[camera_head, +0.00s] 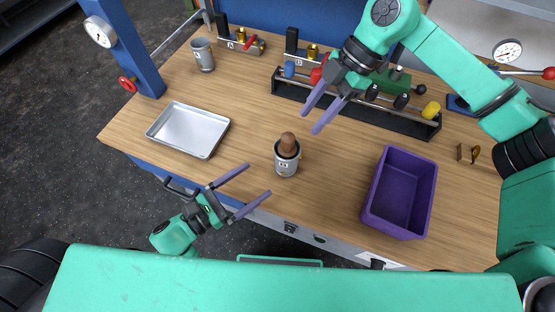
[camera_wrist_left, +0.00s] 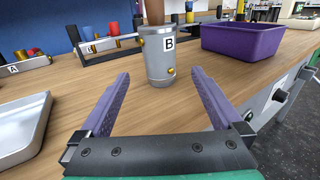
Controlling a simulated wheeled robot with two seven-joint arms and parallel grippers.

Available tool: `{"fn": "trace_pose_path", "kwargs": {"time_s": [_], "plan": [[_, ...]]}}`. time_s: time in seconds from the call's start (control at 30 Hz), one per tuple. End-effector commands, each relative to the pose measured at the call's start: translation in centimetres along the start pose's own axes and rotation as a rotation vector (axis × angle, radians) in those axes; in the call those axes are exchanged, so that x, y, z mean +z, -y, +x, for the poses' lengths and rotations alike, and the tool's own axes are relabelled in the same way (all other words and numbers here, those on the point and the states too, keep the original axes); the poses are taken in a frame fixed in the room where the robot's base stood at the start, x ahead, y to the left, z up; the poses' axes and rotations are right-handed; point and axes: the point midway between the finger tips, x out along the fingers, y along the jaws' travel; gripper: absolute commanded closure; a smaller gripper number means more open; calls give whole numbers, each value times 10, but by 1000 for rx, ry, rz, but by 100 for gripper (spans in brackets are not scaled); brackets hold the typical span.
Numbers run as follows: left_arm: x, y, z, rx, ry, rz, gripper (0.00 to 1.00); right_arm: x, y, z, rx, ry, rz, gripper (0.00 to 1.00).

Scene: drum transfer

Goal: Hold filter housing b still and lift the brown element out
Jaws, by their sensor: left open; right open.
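Filter housing b (camera_head: 286,166) is a small silver cup standing upright on the wooden bench, near its front edge. The brown element (camera_head: 288,144) sticks up out of its top. In the left wrist view the housing (camera_wrist_left: 160,62) shows its B label and a brass fitting, with part of the brown element (camera_wrist_left: 154,12) above it. My left gripper (camera_head: 259,184) is open, low at the bench's front edge, with the housing ahead of and between its fingers, apart from them. My right gripper (camera_head: 311,121) is open and empty, above and behind the housing.
A silver tray (camera_head: 189,130) lies to the left of the housing and a purple bin (camera_head: 400,193) to its right. Another silver cup (camera_head: 202,55) stands at the back left. A dark rack (camera_head: 350,104) with coloured parts stands behind. Bare wood surrounds the housing.

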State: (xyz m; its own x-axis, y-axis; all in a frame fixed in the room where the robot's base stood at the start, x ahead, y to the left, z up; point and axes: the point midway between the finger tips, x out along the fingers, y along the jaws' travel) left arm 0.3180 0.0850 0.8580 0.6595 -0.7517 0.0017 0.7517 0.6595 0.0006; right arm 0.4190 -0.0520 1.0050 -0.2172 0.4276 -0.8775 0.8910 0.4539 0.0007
Motion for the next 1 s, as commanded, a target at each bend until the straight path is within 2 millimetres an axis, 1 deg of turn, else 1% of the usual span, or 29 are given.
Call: {"fn": "trace_pose_path", "kwargs": {"time_s": [0.03, 0.2, 0.3, 0.4, 0.53, 0.73, 0.77, 0.8, 0.87, 0.9, 1.0], "plan": [[2, 0, 13, -2, 4, 2, 0, 0, 0, 0, 0, 0, 0, 50], [1, -1, 55, 0, 2, 3, 0, 0, 0, 0, 0, 0, 0, 50], [1, 0, 76, -1, 2, 2, 0, 0, 0, 0, 0, 0, 0, 50], [0, 0, 89, 0, 0, 1, 0, 0, 0, 0, 0, 0, 0, 50], [0, 0, 97, 0, -2, 0, 0, 0, 0, 0, 0, 0, 0, 50], [0, 0, 97, 0, -2, 0, 0, 0, 0, 0, 0, 0, 0, 50], [0, 0, 97, 0, -2, 0, 12, 0, 0, 0, 0, 0, 0, 50], [0, 0, 97, 0, -2, 0, 27, 0, 0, 0, 0, 0, 0, 50], [0, 0, 96, 0, -2, 0, 50, 0, 0, 0, 0, 0, 0, 50], [0, 0, 96, 0, -2, 0, 65, 0, 0, 0, 0, 0, 0, 50], [0, 0, 96, 0, -2, 0, 100, 0, 0, 0, 0, 0, 0, 50]]}}
